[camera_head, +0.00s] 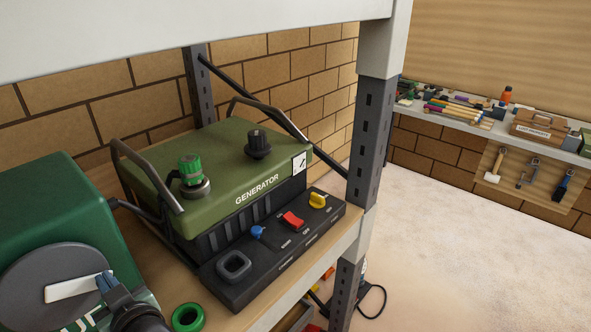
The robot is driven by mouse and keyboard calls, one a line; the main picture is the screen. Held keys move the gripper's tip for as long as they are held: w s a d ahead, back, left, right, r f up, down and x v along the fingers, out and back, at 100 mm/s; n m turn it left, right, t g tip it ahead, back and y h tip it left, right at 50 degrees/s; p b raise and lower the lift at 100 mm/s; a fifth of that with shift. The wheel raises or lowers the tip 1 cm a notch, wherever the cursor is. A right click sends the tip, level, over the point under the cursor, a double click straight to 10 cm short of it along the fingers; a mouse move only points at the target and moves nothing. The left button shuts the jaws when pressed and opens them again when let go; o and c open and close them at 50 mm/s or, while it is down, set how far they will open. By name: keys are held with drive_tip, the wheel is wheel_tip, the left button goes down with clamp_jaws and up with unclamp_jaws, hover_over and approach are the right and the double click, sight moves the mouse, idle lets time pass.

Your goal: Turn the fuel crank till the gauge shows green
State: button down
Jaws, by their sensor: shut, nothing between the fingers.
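A grey disc (42,290) on the face of a dark green housing (60,205) at the left carries a white bar, which looks like the crank (72,289). My gripper (105,282) is at the bottom left, its blue-grey fingers shut with nothing between them. They overlap the right end of the white bar in the picture; I cannot tell whether they touch it. The green generator (225,160) stands to the right on the shelf. A small white dial (299,163) with a dark mark sits at its right end; no green shows on it.
A black control panel (230,285) with blue, red and yellow controls lies in front of the generator. A green ring (188,317) lies near the shelf edge. A dark shelf post (370,140) stands right, with open floor (470,250) beyond.

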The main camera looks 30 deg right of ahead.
drive_tip(key=shift+a+f, duration=0.15)
drive_tip(key=shift+f, duration=0.65)
drive_tip(key=shift+s+a+f+b, duration=0.1)
drive_tip(key=shift+a+f+b, duration=0.15)
drive_tip(key=shift+f+b, duration=0.25)
drive_tip(key=shift+s+a+f+b, duration=0.1)
drive_tip(key=shift+a+f+b, duration=0.1)
drive_tip(key=shift+f+b, duration=0.25)
drive_tip(key=shift+s+a+f, duration=0.25)
drive_tip(key=shift+a+f, duration=0.45)
drive_tip(key=shift+a, duration=0.1)
